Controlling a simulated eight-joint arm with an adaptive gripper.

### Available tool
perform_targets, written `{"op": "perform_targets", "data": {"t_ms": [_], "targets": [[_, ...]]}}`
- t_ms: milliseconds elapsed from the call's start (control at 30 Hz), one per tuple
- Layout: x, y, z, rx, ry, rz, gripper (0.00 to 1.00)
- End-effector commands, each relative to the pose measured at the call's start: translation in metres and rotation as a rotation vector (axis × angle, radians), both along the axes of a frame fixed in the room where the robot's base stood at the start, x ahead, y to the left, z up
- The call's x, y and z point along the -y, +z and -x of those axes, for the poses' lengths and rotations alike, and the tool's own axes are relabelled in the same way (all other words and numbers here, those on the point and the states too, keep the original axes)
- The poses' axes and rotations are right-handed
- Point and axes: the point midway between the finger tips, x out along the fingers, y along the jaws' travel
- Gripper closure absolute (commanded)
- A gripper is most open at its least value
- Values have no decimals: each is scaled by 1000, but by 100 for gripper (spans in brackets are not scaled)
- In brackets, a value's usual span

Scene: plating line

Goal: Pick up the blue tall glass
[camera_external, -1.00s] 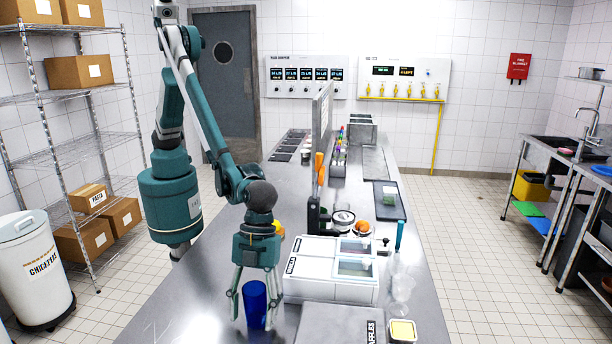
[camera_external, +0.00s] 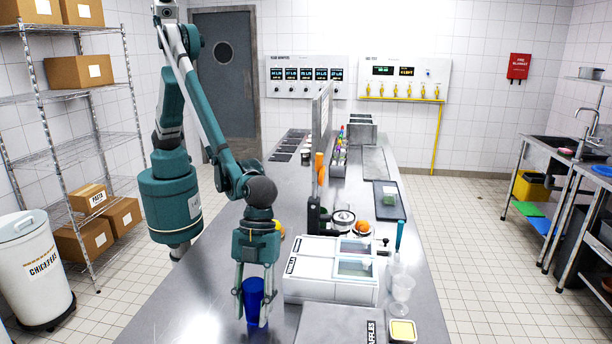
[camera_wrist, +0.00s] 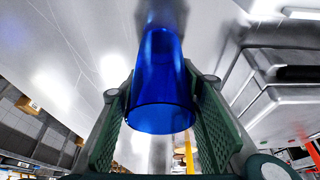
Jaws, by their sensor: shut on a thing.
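The blue tall glass (camera_external: 253,299) stands upright on the steel counter at the near end. My gripper (camera_external: 252,312) points down over it with a finger on each side. In the wrist view the glass (camera_wrist: 160,85) lies between the two green finger pads of my gripper (camera_wrist: 160,125), its rim toward the camera. The fingers are shut on the glass. In the outside view its base appears at counter level; I cannot tell whether it is lifted at all.
A white container with clear lids (camera_external: 331,285) stands just right of the gripper. A box marked waffles (camera_external: 340,325) is at the near right. Clear glasses (camera_external: 402,288) and a small yellow tub (camera_external: 402,331) stand at the right edge. The counter (camera_external: 190,300) left of the glass is bare.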

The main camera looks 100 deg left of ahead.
Motion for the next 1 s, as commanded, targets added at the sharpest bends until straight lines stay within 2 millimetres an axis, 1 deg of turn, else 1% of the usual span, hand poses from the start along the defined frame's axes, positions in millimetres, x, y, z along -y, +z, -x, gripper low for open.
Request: {"op": "perform_targets", "data": {"t_ms": [167, 400, 600, 733, 1000], "targets": [[0, 22, 0, 0, 0, 0, 81], [0, 58, 0, 0, 0, 0, 81], [0, 80, 0, 0, 0, 0, 81], [0, 87, 0, 0, 0, 0, 81], [0, 88, 0, 0, 0, 0, 81]]}}
